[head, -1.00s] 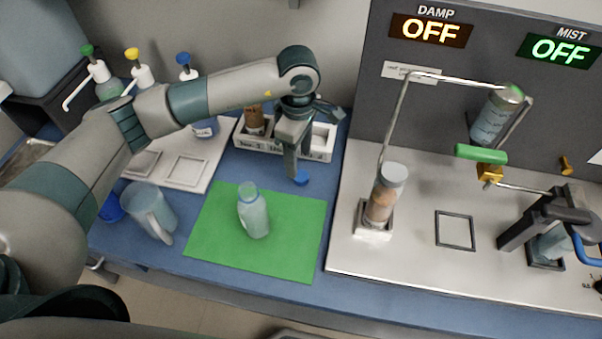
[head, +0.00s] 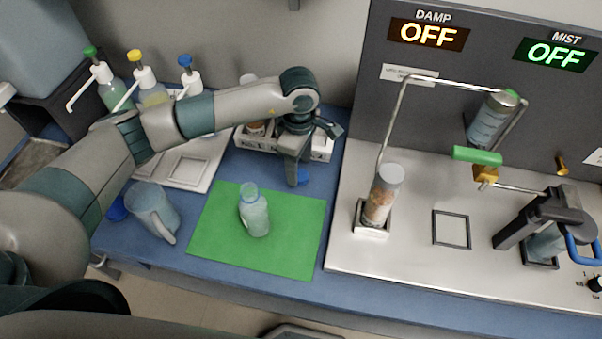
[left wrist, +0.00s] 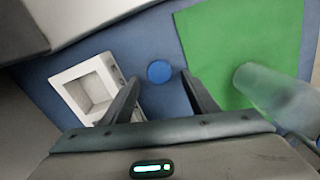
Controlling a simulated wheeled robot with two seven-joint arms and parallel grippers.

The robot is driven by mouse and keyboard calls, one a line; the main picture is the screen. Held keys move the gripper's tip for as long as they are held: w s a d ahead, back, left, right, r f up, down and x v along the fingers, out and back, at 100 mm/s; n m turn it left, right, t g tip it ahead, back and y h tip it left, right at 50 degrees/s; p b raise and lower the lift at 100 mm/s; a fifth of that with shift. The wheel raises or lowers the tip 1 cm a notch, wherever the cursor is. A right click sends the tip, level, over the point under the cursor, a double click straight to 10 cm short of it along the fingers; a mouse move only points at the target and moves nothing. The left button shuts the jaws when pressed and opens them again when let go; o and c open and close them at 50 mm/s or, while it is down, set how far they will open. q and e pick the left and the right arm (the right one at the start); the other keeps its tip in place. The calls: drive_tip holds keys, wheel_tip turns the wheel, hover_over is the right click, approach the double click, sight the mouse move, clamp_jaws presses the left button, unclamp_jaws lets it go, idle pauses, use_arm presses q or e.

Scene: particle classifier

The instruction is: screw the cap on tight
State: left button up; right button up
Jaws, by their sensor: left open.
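A small blue cap (head: 304,176) lies on the blue bench just beyond the green mat, partly hidden behind my gripper in the head view. In the left wrist view the cap (left wrist: 159,71) shows between the two fingers. My left gripper (head: 296,176) points down at the cap; its fingers (left wrist: 160,80) are apart with nothing held. A translucent pale-blue bottle (head: 255,214) stands upright on the green mat, its top without a cap. The bottle also shows in the left wrist view (left wrist: 275,92). My right gripper is not in view.
The green mat (head: 220,245) has free room around the bottle. A white rack (head: 320,150) stands behind my gripper. A clear jug (head: 152,212) stands left of the mat. The steel machine deck (head: 400,255) with a filled column (head: 382,195) is on the right.

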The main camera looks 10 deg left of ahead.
sight(301, 177)
use_arm(q)
drive_tip(key=shift+f+p, duration=0.35)
drive_tip(key=shift+f, duration=1)
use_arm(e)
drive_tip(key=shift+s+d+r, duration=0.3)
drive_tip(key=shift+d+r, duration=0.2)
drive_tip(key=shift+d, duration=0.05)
use_arm(q)
drive_tip(key=c, duration=0.9)
drive_tip(key=shift+c, duration=1.1)
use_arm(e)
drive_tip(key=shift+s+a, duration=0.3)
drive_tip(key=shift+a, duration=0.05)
